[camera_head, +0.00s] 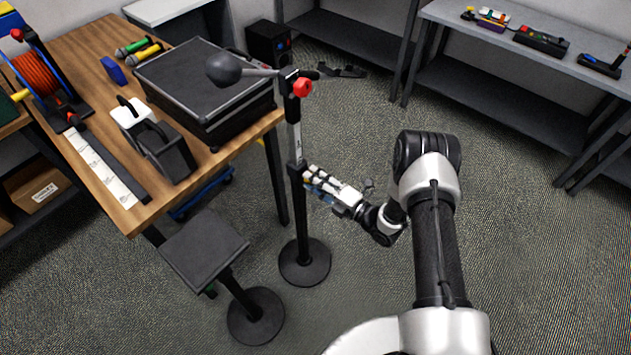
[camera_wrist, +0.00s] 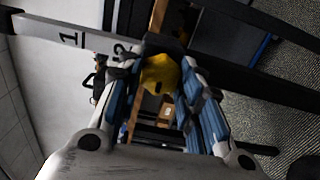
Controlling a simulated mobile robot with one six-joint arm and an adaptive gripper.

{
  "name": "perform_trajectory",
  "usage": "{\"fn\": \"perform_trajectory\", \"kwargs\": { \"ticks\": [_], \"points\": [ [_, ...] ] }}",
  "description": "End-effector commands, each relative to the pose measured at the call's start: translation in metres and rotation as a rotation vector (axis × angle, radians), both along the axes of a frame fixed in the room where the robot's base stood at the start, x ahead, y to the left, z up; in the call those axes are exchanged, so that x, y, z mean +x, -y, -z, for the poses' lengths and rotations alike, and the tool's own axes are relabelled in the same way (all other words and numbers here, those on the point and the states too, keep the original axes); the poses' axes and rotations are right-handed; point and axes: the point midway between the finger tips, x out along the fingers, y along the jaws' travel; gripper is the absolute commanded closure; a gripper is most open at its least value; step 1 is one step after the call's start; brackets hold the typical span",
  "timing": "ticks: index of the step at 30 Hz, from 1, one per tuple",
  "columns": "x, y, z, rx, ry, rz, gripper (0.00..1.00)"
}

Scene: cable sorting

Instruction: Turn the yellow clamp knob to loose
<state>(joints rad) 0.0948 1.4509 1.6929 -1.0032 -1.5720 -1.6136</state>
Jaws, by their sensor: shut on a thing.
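The yellow clamp knob (camera_wrist: 158,76) shows in the wrist view between the blue-padded fingers of my gripper (camera_wrist: 163,85). The fingers are shut on its sides. The knob has a dark slot or mark on its face. It sits on the post of a microphone stand (camera_head: 291,215), which has a light scale strip (camera_wrist: 68,38) with the numerals 1 and 2. In the head view my gripper (camera_head: 307,176) reaches the post from the right at mid height and hides the knob. A red knob (camera_head: 303,87) sits higher on the same stand.
The stand carries a boom with a dark round microphone head (camera_head: 224,69) over a black case (camera_head: 205,88) on the wooden table (camera_head: 95,50). A low black stool (camera_head: 204,250) stands left of the stand base. Floor right of the stand is clear.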

Motion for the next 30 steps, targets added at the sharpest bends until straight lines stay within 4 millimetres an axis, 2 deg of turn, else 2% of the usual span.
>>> {"fn": "perform_trajectory", "kwargs": {
  "ticks": [9, 26, 27, 30],
  "points": [
    [0.0, 0.0002, 0.0004, -0.076, 0.098, 0.0, 0.91],
    [0.0001, 0.0002, 0.0, -0.093, 0.119, 0.0, 0.91],
    [0.0001, 0.0002, 0.0, -0.093, 0.119, 0.0, 0.64],
    [0.0002, 0.0001, 0.0, -0.092, 0.118, 0.0, 0.57]
  ]
}}
